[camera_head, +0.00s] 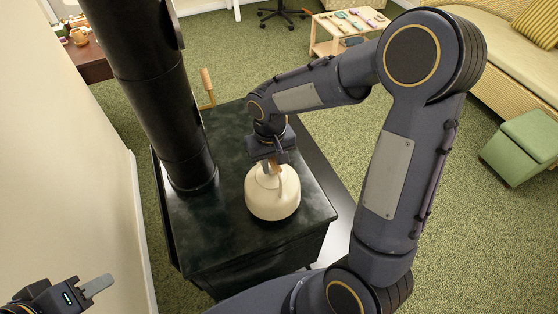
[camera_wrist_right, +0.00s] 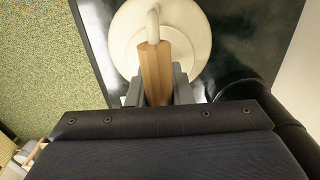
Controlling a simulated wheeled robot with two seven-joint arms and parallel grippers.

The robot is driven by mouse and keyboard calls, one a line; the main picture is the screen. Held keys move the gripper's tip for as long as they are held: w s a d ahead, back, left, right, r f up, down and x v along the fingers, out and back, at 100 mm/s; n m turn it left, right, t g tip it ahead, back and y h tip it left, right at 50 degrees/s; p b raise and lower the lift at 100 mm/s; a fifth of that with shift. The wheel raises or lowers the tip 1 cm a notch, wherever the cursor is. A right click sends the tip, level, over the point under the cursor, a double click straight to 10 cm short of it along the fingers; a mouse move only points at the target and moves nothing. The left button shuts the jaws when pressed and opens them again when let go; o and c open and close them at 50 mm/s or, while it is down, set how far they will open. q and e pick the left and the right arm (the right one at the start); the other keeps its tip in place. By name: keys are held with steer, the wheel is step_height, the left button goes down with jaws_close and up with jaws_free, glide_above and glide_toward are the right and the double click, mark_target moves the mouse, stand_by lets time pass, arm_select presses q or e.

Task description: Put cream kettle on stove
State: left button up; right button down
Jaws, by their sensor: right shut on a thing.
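The cream kettle (camera_head: 273,197) is upright on or just above the dark stove top (camera_head: 220,228), near its front right part; a tiny gap cannot be ruled out. My right gripper (camera_head: 271,163) is above it, shut on its wooden handle. In the right wrist view the handle (camera_wrist_right: 155,70) lies between the fingers (camera_wrist_right: 156,95), and the kettle's round body (camera_wrist_right: 128,38) shows beyond. My left gripper (camera_head: 95,288) is at the lower left, away from the stove; one finger shows clearly, and its opening is unclear.
A thick black stovepipe (camera_head: 160,95) rises from the stove's left rear, left of the kettle. A wall (camera_head: 65,160) runs along the left. A low wooden table (camera_head: 345,25), a green ottoman (camera_head: 525,145) and a wicker sofa (camera_head: 500,60) stand farther off on green carpet.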

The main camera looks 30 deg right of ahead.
mark_target(272, 176)
steer(key=shift+f, duration=1.55)
steer(key=shift+f, duration=0.1)
steer(key=c, duration=1.3)
jaws_free()
